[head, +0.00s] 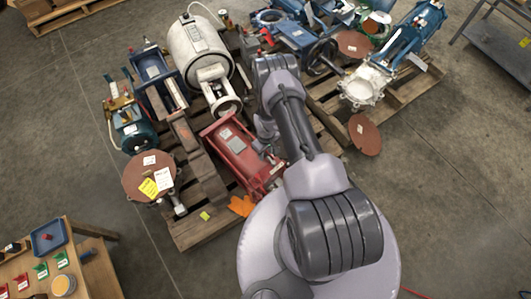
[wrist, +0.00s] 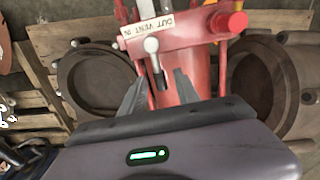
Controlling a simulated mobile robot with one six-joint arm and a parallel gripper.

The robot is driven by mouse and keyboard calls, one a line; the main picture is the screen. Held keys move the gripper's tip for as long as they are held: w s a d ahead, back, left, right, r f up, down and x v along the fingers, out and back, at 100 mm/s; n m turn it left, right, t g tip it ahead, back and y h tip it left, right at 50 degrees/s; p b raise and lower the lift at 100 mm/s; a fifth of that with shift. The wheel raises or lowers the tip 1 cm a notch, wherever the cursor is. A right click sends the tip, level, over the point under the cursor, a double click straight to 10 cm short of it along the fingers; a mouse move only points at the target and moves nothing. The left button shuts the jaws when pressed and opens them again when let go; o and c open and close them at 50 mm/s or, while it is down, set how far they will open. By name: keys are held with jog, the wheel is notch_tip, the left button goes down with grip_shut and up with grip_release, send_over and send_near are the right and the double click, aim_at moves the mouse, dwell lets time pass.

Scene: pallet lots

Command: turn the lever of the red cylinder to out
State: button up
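The red cylinder (head: 232,150) lies on a wooden pallet, left of my arm in the head view. In the wrist view its red valve block (wrist: 190,28) carries a pale label (wrist: 147,28) with the words OUT, VENT and IN. A grey lever (wrist: 152,47) with a rounded knob shows just below the label's middle, near VENT. My gripper (wrist: 158,85) is open, its two dark fingers apart below the knob, with the lever's lower part between them in the picture. I cannot tell whether either finger touches it.
A red knob (wrist: 237,21) sticks out at the block's right. Brown round flanges (wrist: 95,80) lie on both sides. A white tank (head: 195,50) and a blue motor (head: 137,135) crowd the pallet. Bare floor is free at the right.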

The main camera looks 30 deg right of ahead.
jog(key=shift+c, duration=0.5)
grip_shut()
dwell(0.8)
